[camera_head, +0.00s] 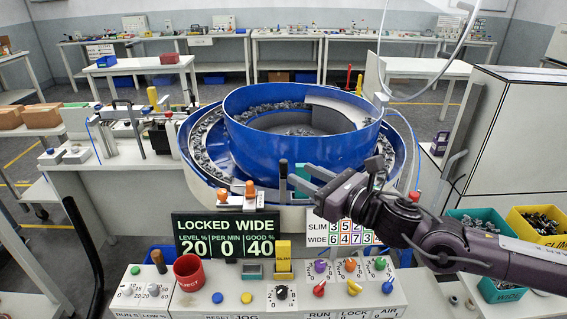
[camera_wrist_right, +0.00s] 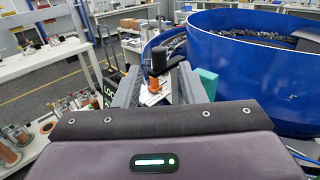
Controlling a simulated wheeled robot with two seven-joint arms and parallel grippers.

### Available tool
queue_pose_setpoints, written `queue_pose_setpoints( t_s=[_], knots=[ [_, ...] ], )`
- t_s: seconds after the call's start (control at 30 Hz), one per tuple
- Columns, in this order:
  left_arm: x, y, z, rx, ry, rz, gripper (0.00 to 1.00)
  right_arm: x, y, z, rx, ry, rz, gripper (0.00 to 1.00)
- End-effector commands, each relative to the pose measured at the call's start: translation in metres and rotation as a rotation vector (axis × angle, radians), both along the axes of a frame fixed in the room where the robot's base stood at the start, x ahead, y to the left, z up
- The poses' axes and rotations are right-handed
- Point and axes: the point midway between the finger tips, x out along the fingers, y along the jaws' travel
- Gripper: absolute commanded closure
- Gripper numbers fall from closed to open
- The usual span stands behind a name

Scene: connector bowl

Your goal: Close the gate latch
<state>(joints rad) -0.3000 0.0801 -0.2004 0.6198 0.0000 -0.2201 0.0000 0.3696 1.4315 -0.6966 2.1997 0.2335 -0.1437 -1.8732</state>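A dark upright handle (camera_head: 283,168) stands at the front of the blue bowl, beside a teal block (camera_head: 302,175). Two orange knobs (camera_head: 249,188) sit on a pale plate to its left. I cannot tell for certain which part is the gate latch. My right gripper (camera_head: 303,179) reaches in from the right, just right of the dark handle. In the right wrist view its two grey fingers (camera_wrist_right: 156,84) are apart, with a dark handle (camera_wrist_right: 158,62) and an orange part (camera_wrist_right: 154,85) showing between and beyond them. No grip on anything shows. My left gripper is not in view.
The blue bowl (camera_head: 255,140) stands close behind the gripper. The sign (camera_head: 227,236) below reads "LOCKED WIDE". The control panel (camera_head: 205,300) with knobs and a red cup (camera_head: 188,272) fills the front. Green and yellow bins (camera_head: 538,222) stand at right.

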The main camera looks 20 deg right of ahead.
Motion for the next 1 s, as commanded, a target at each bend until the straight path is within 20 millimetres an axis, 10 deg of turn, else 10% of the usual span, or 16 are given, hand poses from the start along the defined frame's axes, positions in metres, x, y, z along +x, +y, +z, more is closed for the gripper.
queue_pose_setpoints(
  t_s=[0.5,1.0],
  knots=[
    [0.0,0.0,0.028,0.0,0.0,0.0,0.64,0.052,0.031,0.002,0.006,0.002,0.0,0.63],
    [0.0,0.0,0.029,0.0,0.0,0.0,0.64,0.057,0.034,0.0,0.002,0.004,0.001,0.75]
  ],
)
